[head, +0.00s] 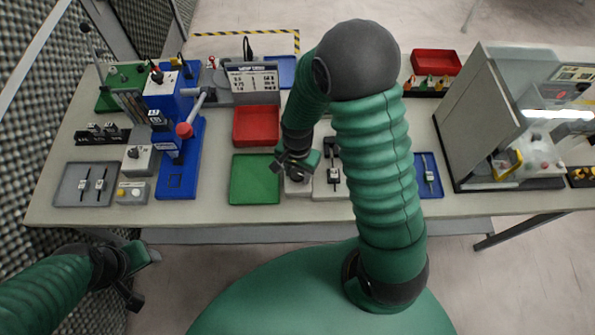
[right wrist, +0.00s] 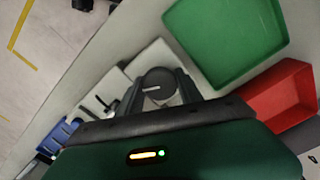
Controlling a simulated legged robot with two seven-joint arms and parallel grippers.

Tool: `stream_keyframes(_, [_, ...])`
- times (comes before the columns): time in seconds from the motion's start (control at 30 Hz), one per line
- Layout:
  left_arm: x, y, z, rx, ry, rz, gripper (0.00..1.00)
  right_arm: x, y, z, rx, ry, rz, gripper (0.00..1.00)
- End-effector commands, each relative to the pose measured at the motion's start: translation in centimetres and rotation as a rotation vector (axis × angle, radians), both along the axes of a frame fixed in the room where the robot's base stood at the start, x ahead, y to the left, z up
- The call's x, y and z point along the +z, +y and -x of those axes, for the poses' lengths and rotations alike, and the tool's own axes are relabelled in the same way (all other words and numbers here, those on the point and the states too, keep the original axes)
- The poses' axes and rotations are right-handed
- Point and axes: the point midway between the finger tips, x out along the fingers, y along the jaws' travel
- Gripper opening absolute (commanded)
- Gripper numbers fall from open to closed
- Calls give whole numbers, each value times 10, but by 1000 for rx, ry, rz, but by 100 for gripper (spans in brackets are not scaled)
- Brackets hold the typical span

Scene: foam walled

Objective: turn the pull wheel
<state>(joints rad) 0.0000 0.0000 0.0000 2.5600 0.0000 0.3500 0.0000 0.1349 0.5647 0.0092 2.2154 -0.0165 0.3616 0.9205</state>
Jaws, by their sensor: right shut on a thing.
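The pull wheel (right wrist: 156,84) is a dark round knob with a pale line across its top, in the right wrist view. It sits on a white box (right wrist: 153,57), whose edge also shows in the head view (head: 296,188). My right gripper (right wrist: 172,88) has its two fingers on either side of the wheel and is shut on it. In the head view my right gripper (head: 296,165) points down over the box and hides the wheel. My left gripper (head: 147,275) is open and empty, low at the left, in front of the table's edge.
A green tray (head: 254,180) lies left of the box, with a red tray (head: 256,127) behind it. A white unit with a dark slot (head: 331,184) stands close on the right.

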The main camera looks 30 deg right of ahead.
Motion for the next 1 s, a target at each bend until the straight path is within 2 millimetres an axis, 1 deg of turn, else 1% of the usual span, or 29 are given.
stream_keyframes(0.03, [4,0,0,0,0,0,48,2,0,-1,29,-1,-1,2])
stream_keyframes(0.1, [5,0,0,0,0,0,48,2,0,-1,61,-2,-1,2])
stream_keyframes(0.3, [4,0,0,0,0,0,48,1,0,-1,62,-3,-1,2])
stream_keyframes(0.33, [4,0,0,0,0,0,48,1,0,-1,62,-3,-1,45])
stream_keyframes(0.47, [4,0,0,0,0,0,48,1,0,-1,61,-3,-1,62])
stream_keyframes(0.5, [4,0,0,0,0,0,48,0,0,-1,61,-2,0,64])
stream_keyframes(0.77, [4,0,0,0,0,0,48,1,0,-1,61,-2,-1,64])
stream_keyframes(0.83, [4,0,0,0,0,0,48,4,0,-1,61,-2,0,64])
stream_keyframes(0.93, [4,0,0,0,0,0,48,19,0,-2,62,-5,0,64])
stream_keyframes(1.0, [4,0,0,0,0,0,48,36,0,-2,63,-9,1,64])
